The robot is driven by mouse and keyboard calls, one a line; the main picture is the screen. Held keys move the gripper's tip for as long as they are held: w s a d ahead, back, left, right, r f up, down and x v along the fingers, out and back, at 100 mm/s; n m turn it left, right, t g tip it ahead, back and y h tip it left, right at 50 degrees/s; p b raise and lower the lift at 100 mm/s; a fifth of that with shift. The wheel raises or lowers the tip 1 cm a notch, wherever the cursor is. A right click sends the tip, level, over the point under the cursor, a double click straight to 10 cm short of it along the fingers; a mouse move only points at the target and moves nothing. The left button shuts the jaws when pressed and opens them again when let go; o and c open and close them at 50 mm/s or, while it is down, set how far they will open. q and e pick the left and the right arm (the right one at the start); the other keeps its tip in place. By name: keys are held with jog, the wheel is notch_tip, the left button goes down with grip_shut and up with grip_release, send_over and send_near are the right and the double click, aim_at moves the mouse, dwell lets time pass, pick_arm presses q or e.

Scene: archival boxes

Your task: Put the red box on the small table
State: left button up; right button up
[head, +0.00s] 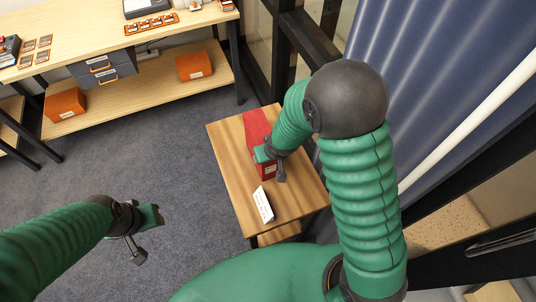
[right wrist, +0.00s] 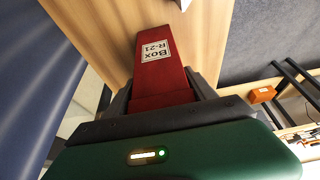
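The red box (head: 257,127) stands upright on the wooden small table (head: 229,149), near the middle of its top. In the right wrist view, the red box (right wrist: 163,76) shows a white label reading "Box R-21". My right gripper (right wrist: 160,92) has one dark finger on each side of the box, close against it, and appears shut on it. In the head view my right gripper (head: 269,158) partly covers the box. Whether the box's full weight rests on the table is hard to see. My left gripper (head: 151,216) is empty over the floor; its finger opening is unclear.
A white label card (head: 263,204) stands on the small table in front of the box. A blue curtain (head: 440,75) is at the right.

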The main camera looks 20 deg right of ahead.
jog(key=shift+o, duration=1.1)
jog(key=shift+d, duration=0.35)
jog(key=shift+o, duration=0.4)
jog(key=shift+s+d+r, duration=0.1)
jog(key=shift+s+d, duration=0.15)
jog(key=shift+d, duration=0.1)
jog(key=r, duration=0.1)
jog(key=a+r, duration=0.1)
jog(key=s+r, duration=0.1)
jog(key=r, duration=0.1)
jog(key=shift+a+r+p, duration=0.1)
jog(key=shift+a+p, duration=0.1)
jog(key=shift+p, duration=0.1)
jog(key=s+d+p+v, duration=0.1)
jog(key=v, duration=0.6)
pick_arm(q)
jog(key=shift+d+v, duration=0.25)
jog(key=shift+v, duration=0.95)
pick_arm(e)
jog(key=s+d+g, duration=0.1)
jog(key=s+d, duration=0.1)
jog(key=s, duration=0.6)
jog(key=shift+s+d+r+g, duration=0.2)
jog(key=shift+s+d+g, duration=0.1)
jog(key=shift+g, duration=0.1)
